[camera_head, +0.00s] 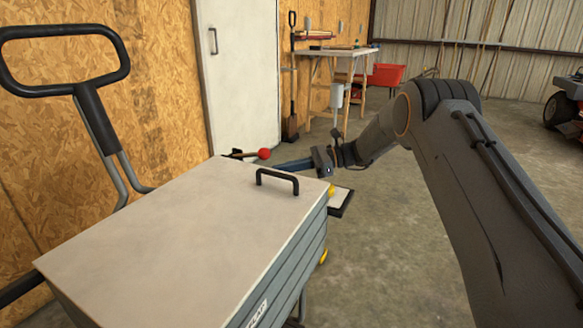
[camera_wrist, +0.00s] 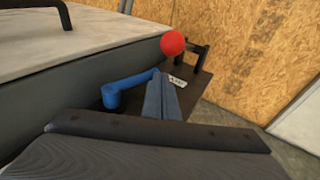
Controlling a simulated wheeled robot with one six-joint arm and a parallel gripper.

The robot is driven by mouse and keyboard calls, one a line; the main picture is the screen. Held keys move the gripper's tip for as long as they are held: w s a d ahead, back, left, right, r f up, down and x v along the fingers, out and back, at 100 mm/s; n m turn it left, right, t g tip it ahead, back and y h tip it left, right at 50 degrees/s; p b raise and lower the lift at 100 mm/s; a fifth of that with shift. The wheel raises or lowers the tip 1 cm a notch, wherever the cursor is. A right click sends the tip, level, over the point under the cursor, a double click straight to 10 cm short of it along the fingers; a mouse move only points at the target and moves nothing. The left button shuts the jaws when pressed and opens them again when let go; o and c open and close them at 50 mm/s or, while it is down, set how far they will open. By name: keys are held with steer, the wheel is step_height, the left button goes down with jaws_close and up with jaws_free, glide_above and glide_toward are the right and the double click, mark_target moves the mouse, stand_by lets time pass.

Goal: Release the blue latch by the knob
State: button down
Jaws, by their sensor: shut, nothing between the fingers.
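The blue latch (camera_wrist: 128,84) is a bent blue bar beside the cart's side in the wrist view. One end of it is turned down. Its other end runs toward the red knob and passes behind my fingers. The round red knob (camera_wrist: 173,43) stands just beyond my fingertips; it also shows at the cart's far edge in the head view (camera_head: 264,154). My gripper (camera_wrist: 162,82) is shut and empty, with its blue-grey fingers pointing toward the knob. In the head view my gripper (camera_head: 283,166) is low beside the cart, partly hidden by its top. I cannot tell whether the fingers touch the latch.
The cart (camera_head: 170,225) has a flat pale top with a black handle (camera_head: 277,178). A black bracket (camera_wrist: 200,53) stands on a dark plate near the knob. A wooden wall and a white door (camera_head: 238,75) are behind. A workbench and red bin (camera_head: 386,75) stand farther back.

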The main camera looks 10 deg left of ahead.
steer(key=shift+s+a+p, duration=0.45)
steer(key=shift+a+p, duration=0.05)
steer(key=shift+a, duration=0.45)
steer(key=shift+w, duration=0.1)
steer(key=shift+w+b, duration=0.3)
steer(key=shift+b, duration=0.05)
steer(key=w+d+r+b, duration=0.1)
steer(key=w+d+b, duration=0.1)
steer(key=w, duration=0.4)
steer(key=w+d+r+b, duration=0.1)
steer(key=w+d+b, duration=0.1)
steer(key=w, duration=0.4)
steer(key=shift+r+b, duration=0.25)
steer(key=shift+b, duration=0.65)
steer(key=shift+w+d, duration=0.1)
steer(key=shift+r, duration=0.1)
